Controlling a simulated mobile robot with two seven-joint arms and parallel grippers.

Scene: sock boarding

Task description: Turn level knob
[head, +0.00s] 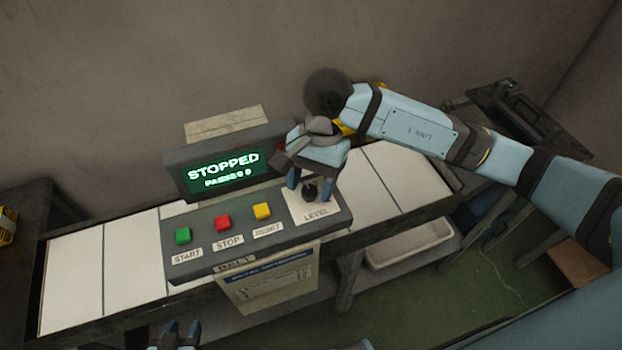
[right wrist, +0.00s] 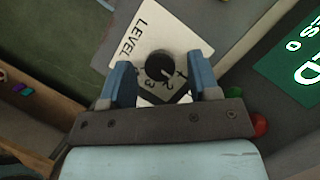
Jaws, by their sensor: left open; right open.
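The level knob (head: 310,191) is a small black round knob on a white plate (head: 324,209) marked LEVEL, at the right end of the control panel. In the right wrist view the knob (right wrist: 159,67) shows between the two blue fingers, with numbers such as 2 and 3 on the plate beside it. My right gripper (head: 309,190) is open, one finger on each side of the knob; whether the fingers touch it I cannot tell. My left gripper (head: 181,334) is open and empty at the bottom edge of the head view, below the panel.
The panel holds a green START button (head: 183,236), a red STOP button (head: 222,223) and a yellow button (head: 262,211). A screen (head: 224,169) above them reads STOPPED. A white conveyor belt (head: 75,277) runs behind. A pale bin (head: 410,250) sits under the right side.

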